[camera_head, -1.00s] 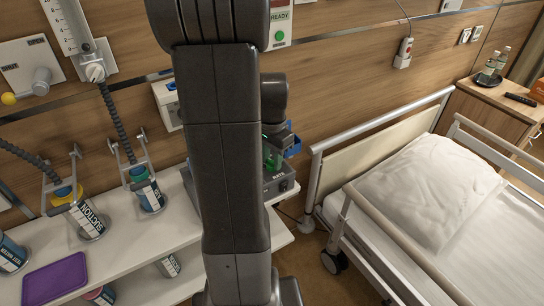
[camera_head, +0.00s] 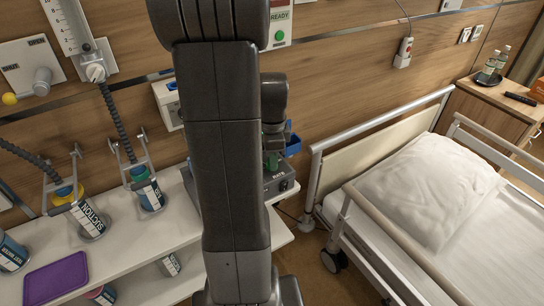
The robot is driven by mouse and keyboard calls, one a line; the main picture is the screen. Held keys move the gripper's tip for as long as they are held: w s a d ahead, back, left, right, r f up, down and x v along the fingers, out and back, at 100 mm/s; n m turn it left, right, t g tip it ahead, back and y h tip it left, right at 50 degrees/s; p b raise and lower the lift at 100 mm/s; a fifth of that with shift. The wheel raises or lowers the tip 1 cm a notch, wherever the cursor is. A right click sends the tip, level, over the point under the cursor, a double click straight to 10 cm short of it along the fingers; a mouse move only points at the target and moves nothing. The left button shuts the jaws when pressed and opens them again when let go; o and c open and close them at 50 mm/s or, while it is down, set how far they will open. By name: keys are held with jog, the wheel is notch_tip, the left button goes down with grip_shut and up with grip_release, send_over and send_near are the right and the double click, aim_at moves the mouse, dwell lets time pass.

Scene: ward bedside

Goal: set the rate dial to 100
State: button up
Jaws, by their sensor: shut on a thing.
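My gripper (camera_head: 271,160) points down behind my own arm, at the top of a dark grey box (camera_head: 280,182) on the white shelf. Its green-tinted fingers are partly hidden by my arm and look shut at the box top, where the rate dial appears to be held. The dial itself and its scale are hidden, so its setting cannot be read. The box front, facing right, has a small round dark feature and a pale label too small to read.
A blue holder (camera_head: 292,146) is close behind my gripper. Suction jars (camera_head: 88,220) and a purple tray (camera_head: 55,277) are on the shelf (camera_head: 135,240) at left. The bed (camera_head: 430,210) stands at right, with a narrow floor gap between.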

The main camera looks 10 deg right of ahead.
jog(key=shift+r, duration=0.1)
dwell(0.3)
jog(key=o, duration=1)
jog(key=shift+c, duration=0.2)
notch_tip(320, 180, up, 14)
jog(key=shift+f, duration=0.25)
notch_tip(320, 180, down, 14)
jog(key=shift+r, duration=0.15)
